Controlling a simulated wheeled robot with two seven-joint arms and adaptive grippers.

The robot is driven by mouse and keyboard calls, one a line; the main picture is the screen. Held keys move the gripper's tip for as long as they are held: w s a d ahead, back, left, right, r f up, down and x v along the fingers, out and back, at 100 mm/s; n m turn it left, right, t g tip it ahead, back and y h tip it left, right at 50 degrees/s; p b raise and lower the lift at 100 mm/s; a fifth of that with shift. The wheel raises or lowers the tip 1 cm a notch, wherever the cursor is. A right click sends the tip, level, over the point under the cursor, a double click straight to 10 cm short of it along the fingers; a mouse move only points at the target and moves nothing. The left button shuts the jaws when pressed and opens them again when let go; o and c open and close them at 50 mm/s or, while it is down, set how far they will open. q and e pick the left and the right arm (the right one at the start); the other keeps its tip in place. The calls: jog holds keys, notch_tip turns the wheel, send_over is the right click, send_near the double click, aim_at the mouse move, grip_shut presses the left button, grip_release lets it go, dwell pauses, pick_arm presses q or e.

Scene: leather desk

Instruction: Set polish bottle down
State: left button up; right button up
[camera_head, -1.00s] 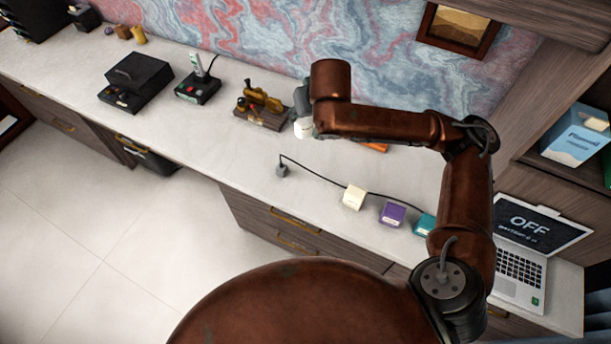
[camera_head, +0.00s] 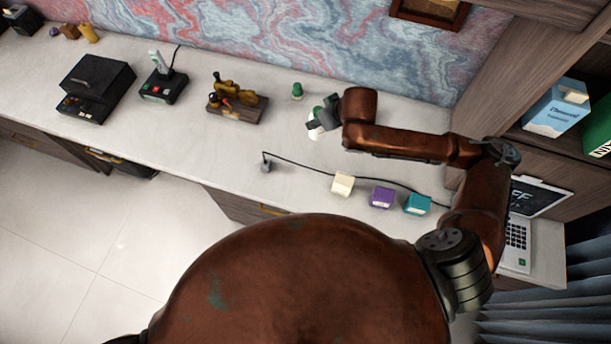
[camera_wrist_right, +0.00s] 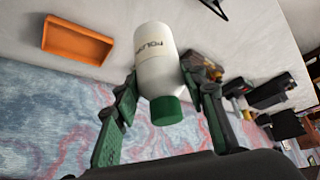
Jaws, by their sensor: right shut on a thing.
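The polish bottle, white with a green cap and dark lettering, is between my right gripper's fingers in the right wrist view (camera_wrist_right: 157,60). In the head view, only a white part of the bottle (camera_head: 314,134) shows beside the fingers. My right gripper (camera_head: 322,118) is shut on the bottle; its green-padded fingers (camera_wrist_right: 163,88) lie on either side of it. The bottle is over the desk top (camera_head: 222,150), right of the wooden stand with brass pieces. I cannot tell whether its base touches the desk. My left gripper is not in view.
An orange tray (camera_wrist_right: 77,40) lies near the bottle. The wooden stand (camera_head: 238,108) is to the left. A cable runs past cream (camera_head: 342,184), purple (camera_head: 382,197) and teal (camera_head: 417,204) blocks in front.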

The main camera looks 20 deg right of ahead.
jog(key=s+a+f+n+g+y+p, duration=0.1)
jog(key=s+a+f+n+p, duration=0.15)
jog(key=s+f, duration=0.45)
jog(key=s+a+f+n+g+y+p, duration=0.1)
jog(key=s+a+f+n+y+p, duration=0.2)
jog(key=s, duration=0.7)
jog(key=shift+h, duration=0.7)
jog(key=w+f+p, duration=0.2)
jog(key=w+f, duration=1.1)
jog(key=shift+d+p, duration=0.1)
jog(key=shift+p, duration=0.3)
jog(key=shift+f, duration=0.1)
jog(key=o, duration=1.3)
